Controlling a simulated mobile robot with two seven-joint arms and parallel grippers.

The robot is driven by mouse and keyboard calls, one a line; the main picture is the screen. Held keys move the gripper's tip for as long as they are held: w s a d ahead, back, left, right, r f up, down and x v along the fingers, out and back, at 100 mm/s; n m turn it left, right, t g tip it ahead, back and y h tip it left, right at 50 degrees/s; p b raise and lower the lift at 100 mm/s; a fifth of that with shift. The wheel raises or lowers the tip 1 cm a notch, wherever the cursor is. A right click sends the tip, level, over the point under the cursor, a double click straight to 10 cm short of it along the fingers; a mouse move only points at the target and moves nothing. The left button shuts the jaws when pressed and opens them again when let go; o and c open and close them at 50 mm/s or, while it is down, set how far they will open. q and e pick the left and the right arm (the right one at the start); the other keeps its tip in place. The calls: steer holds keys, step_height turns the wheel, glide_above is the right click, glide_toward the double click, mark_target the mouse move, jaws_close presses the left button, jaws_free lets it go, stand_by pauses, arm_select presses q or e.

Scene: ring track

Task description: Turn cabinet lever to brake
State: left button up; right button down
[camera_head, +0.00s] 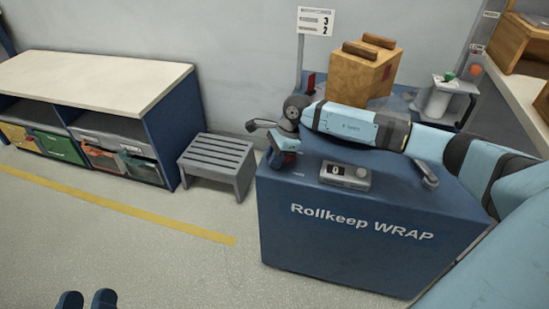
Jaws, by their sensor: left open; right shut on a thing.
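The blue cabinet (285,225) marked "Rollkeep WRAP" stands right of centre. My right arm reaches across its top from the right. The lever's exact angle cannot be told. My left gripper (87,300) is open and empty at the bottom left, with only its two dark fingertips in view, over the floor.
A grey control box (345,174) with a dial and a grey handle (428,174) sit on the cabinet top. A cardboard box (360,76) stands behind my arm. A grey slatted stool (216,165) and a bench (90,80) are to the left. The front floor is clear.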

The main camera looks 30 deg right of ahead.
steer(key=n+g+b, duration=0.1)
steer(key=n, duration=0.2)
steer(key=shift+n, duration=0.4)
steer(key=n+g+b, duration=0.1)
steer(key=n, duration=0.1)
steer(key=shift+s+n, duration=0.1)
steer(key=shift+n, duration=0.3)
arm_select(q)
step_height(320, 180, down, 6)
steer(key=g+b, duration=0.2)
steer(key=shift+d+m+g, duration=0.25)
steer(key=shift+m+g, duration=0.05)
steer(key=shift+g, duration=0.1)
arm_select(e)
steer(key=n+g, duration=0.1)
steer(key=n, duration=0.3)
steer(key=shift+s+g+h, duration=0.15)
steer(key=shift+g+h, duration=0.25)
arm_select(q)
steer(key=shift+f, duration=0.1)
steer(key=shift+w, duration=0.1)
arm_select(e)
steer(key=c, duration=1.1)
jaws_free()
